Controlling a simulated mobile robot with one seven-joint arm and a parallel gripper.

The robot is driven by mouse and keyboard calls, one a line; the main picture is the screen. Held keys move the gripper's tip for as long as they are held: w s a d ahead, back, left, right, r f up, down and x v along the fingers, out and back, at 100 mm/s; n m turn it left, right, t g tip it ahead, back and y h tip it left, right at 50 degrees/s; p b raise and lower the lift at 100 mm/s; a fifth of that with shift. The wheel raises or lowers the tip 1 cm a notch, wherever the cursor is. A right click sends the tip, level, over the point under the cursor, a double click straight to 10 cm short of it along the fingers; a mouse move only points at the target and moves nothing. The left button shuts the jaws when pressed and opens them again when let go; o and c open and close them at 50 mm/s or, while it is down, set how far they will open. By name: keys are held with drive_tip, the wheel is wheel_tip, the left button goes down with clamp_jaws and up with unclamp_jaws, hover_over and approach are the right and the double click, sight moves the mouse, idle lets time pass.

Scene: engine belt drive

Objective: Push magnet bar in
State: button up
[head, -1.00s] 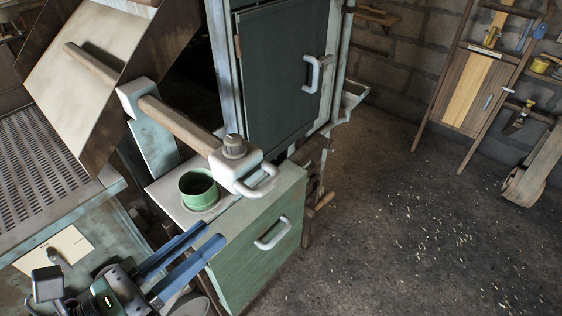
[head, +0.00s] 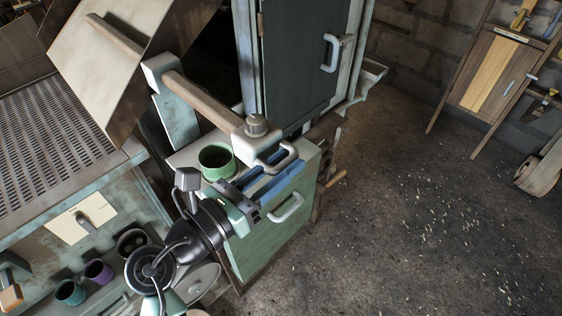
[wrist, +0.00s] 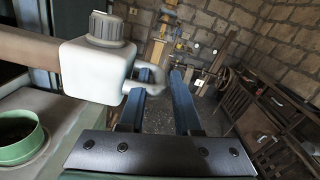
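The magnet bar (head: 207,104) is a wooden rod running through a pale bracket, with a white end block, a grey knob and a light loop handle (head: 283,158). In the wrist view the white end block (wrist: 95,72) is close at upper left, and the handle (wrist: 152,76) reaches across the left finger's tip area. My gripper (head: 277,169) has two blue fingers, spread with a gap between them. It is right at the handle, at the bar's near end. I cannot tell whether a finger touches the handle.
A green cup (head: 217,160) stands on the cabinet top beneath the bar. The green cabinet (head: 265,232) has a front handle. A dark door (head: 305,60) stands behind the block. A perforated table (head: 50,150) is at left. The floor at right (head: 420,220) is open.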

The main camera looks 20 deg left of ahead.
clamp_jaws()
idle(1.4)
